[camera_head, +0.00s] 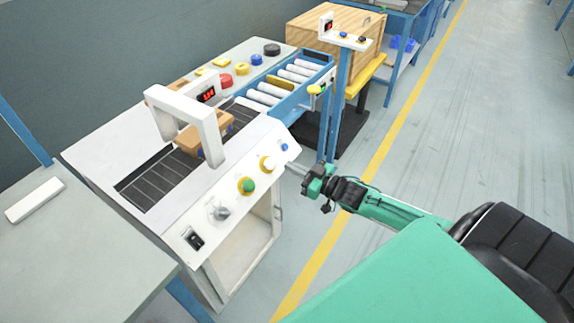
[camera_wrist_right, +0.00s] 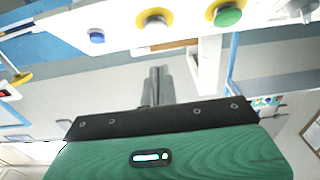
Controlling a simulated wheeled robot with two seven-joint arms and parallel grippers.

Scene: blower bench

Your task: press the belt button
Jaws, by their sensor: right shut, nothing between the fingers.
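The white machine's sloping front panel (camera_head: 205,222) carries a small blue button (camera_head: 284,147), a white button in a yellow ring (camera_head: 267,163) and a green button in a yellow ring (camera_head: 248,186). I cannot read which is labelled for the belt. My right gripper (camera_head: 291,167) is shut and empty, just right of the panel's edge near the white and blue buttons, apart from them. In the right wrist view its fingers (camera_wrist_right: 155,78) are together below the blue (camera_wrist_right: 97,37), white (camera_wrist_right: 154,19) and green (camera_wrist_right: 228,15) buttons. My left gripper is out of view.
The panel also has a grey knob (camera_head: 219,211) and a black switch (camera_head: 194,240). A white arch (camera_head: 212,132) spans the dark belt (camera_head: 145,184), with a brown box (camera_head: 188,146) under it. A roller conveyor (camera_head: 270,92) and blue post stand behind.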

